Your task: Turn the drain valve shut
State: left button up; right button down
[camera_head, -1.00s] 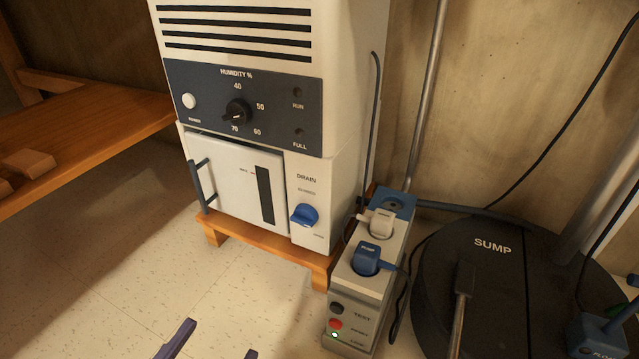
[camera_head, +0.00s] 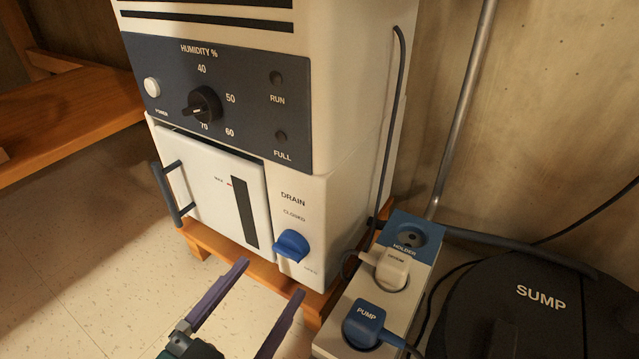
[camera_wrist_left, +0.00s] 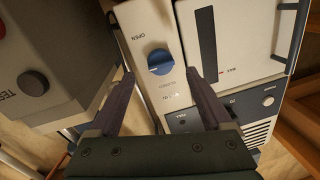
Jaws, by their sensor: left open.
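The drain valve is a blue knob (camera_head: 291,246) on the narrow white panel at the lower right of the dehumidifier's front. In the head view CLOSED is printed above it and OPEN below right. My left gripper (camera_head: 270,278) is open and empty, just in front of and below the knob, apart from it. In the left wrist view, the knob (camera_wrist_left: 160,62) shows between and beyond the two purple fingers of the left gripper (camera_wrist_left: 161,77). I cannot tell the knob's exact setting. My right gripper is not in view.
The white dehumidifier (camera_head: 335,130) stands on a low wooden stand (camera_head: 205,240). A power block (camera_head: 340,310) with a white plug (camera_head: 388,268) and a blue pump plug (camera_head: 366,322) is close on the right. A black sump lid (camera_head: 530,320) is further right. Floor is clear at left.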

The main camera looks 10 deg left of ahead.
aim_at(285, 257)
pick_arm(q)
jog(key=b+x, duration=0.1)
jog(key=x, duration=0.4)
jog(key=shift+w+r, duration=0.1)
jog(key=shift+w, duration=0.05)
jog(key=shift+s, duration=0.35)
jog(key=shift+w, duration=0.25)
jog(key=c, duration=1.3)
grip_shut()
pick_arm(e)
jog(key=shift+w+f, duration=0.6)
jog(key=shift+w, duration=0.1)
